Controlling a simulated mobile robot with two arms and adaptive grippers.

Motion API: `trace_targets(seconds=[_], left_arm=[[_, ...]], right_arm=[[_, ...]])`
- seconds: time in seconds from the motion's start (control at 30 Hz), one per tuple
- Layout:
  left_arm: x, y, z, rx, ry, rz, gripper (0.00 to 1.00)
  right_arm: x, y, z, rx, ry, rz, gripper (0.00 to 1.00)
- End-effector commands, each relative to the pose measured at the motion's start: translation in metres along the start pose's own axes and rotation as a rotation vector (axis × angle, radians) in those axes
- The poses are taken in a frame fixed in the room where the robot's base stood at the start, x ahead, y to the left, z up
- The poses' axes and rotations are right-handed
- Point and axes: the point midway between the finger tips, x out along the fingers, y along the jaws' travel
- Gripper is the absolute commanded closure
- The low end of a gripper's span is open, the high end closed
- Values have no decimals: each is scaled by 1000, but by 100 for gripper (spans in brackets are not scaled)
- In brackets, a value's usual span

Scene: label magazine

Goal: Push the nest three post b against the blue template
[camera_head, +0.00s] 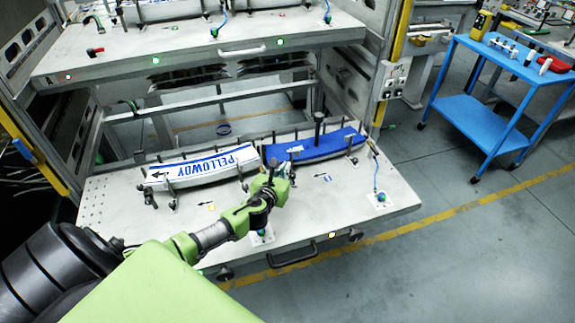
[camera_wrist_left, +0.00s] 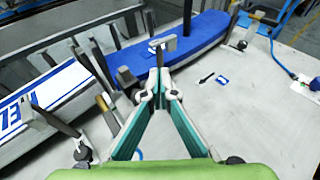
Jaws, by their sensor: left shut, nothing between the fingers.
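The blue template (camera_head: 325,148) lies curved on the right half of the lower shelf, and its blue surface also shows in the left wrist view (camera_wrist_left: 195,45). A small grey post (camera_wrist_left: 165,43) with a block head stands at the template's near edge, just beyond my fingertips. I cannot tell whether it touches the template, and no label marks it as nest three post b. My left gripper (camera_head: 272,177) is at the left end of the blue template, on its near side; its fingers (camera_wrist_left: 158,85) meet at the tips, shut and empty. My right gripper is not in view.
A green-tipped device with a blue cord (camera_head: 380,197) stands at the shelf's right. An upper shelf (camera_head: 190,45) overhangs behind. A blue cart (camera_head: 490,95) stands apart at right.

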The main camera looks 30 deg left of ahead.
Motion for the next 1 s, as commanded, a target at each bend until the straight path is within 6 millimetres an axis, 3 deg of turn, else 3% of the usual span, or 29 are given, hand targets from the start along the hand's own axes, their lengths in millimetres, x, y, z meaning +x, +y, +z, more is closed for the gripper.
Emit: trace_targets(seconds=[0.23, 1.0], left_arm=[[24, 0, 0, -3, 0, 1, 100], [38, 7, 4, -2, 0, 1, 100]], right_arm=[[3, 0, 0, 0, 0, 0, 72], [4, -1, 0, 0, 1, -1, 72]])
